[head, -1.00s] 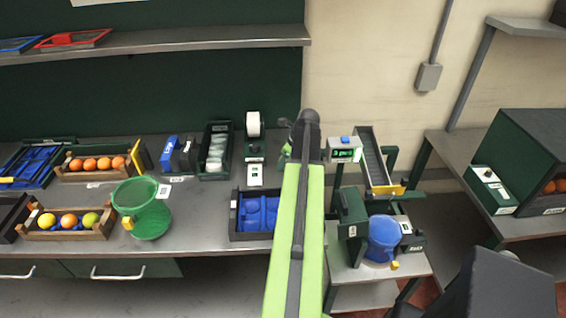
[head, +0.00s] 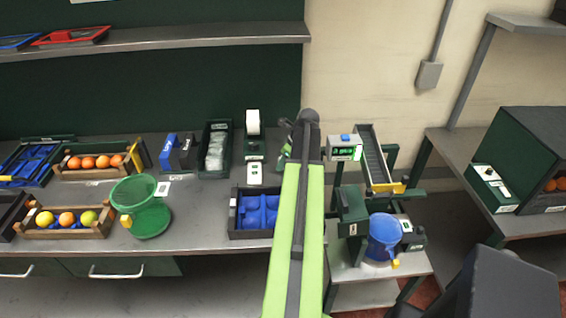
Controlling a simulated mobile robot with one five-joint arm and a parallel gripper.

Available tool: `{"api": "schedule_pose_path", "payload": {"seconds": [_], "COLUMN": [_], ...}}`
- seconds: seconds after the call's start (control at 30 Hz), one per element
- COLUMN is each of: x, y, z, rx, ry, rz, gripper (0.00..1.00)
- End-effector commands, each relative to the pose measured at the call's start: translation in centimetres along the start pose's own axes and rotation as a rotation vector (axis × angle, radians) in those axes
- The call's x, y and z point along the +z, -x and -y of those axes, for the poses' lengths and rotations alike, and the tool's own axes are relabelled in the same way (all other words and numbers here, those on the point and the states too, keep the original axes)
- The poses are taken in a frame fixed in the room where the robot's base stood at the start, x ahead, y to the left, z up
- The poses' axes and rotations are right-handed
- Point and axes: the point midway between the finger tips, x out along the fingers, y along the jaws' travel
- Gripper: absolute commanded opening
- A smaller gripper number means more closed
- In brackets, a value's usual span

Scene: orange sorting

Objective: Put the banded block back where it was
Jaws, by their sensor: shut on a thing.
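I cannot make out a banded block in the head view. My green and black arm reaches up the middle of the picture over the bench. Its far end, by the dark joint, is mostly hidden behind the arm itself. My gripper's jaws do not show, so what they hold is hidden. A blue block (head: 169,150) and a dark block (head: 188,154) stand on the bench left of the arm; no clear band shows on either.
Left on the bench (head: 200,215) are orange crates (head: 70,229) and a green basket (head: 141,206). A blue-lined tray (head: 236,233) lies close left of my arm. Right are a small conveyor (head: 373,158) and a blue bucket (head: 384,238). A shelf (head: 200,42) runs above.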

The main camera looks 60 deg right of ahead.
Motion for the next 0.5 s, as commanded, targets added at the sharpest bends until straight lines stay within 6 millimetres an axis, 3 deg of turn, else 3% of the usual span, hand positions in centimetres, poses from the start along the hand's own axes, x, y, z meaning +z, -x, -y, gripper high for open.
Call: {"api": "schedule_pose_path", "payload": {"seconds": [0.5], "x": [-0.28], "y": [-0.84], "z": [-0.04], "rx": [0.000], "ry": [0.001], "rz": [0.000], "gripper": [0.00]}}
